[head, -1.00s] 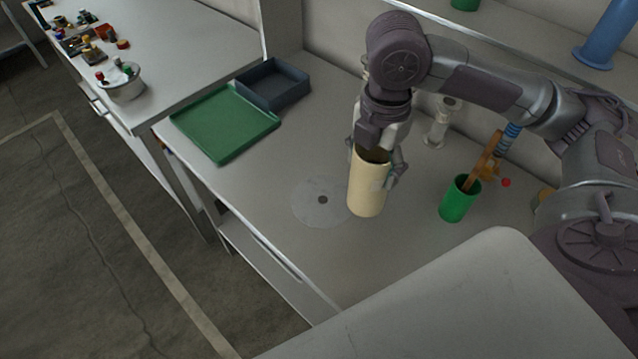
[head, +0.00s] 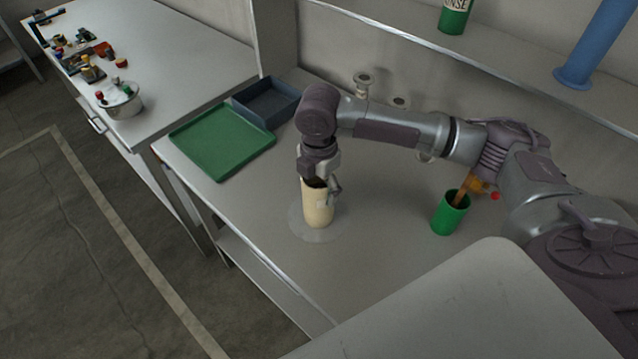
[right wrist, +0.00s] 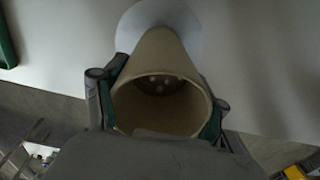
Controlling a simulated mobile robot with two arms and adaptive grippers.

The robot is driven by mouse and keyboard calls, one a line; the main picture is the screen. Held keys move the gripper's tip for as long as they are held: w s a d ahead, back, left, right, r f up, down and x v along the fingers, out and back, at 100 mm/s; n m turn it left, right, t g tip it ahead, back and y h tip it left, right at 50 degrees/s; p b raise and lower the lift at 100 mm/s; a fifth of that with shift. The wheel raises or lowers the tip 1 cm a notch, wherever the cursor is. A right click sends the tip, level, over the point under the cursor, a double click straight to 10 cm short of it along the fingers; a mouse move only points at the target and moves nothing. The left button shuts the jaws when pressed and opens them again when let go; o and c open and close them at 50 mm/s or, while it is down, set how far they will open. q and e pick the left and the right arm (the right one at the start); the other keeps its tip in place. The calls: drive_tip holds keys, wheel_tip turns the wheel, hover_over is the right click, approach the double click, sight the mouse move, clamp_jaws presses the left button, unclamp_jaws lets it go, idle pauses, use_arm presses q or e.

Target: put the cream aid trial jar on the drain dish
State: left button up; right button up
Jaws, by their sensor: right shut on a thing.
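The cream jar (head: 318,208) is upright, and my right gripper (head: 320,187) is shut on its upper part. In the head view its base overlaps the round pale drain dish (head: 299,228). I cannot tell whether the jar touches the dish or hangs just above it. In the right wrist view the jar (right wrist: 158,95) is between both fingers, its open mouth toward the camera, with several small pale spots inside. The dish (right wrist: 135,25) shows beyond the jar's far end. The dish's centre is hidden by the jar. My left gripper is not in view.
A green tray (head: 222,160) and a dark grey bin (head: 290,92) lie behind and left of the jar. A green cup (head: 449,219) holding tools stands to the right. The bench's front edge is close to the dish. A shelf with a green bottle (head: 455,14) runs along the back.

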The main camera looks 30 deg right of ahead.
drive_tip(key=o, duration=1.2)
drive_tip(key=shift+f, duration=0.1)
wheel_tip(320, 180, up, 12)
drive_tip(key=shift+r+b, duration=0.1)
drive_tip(key=shift+b, duration=1)
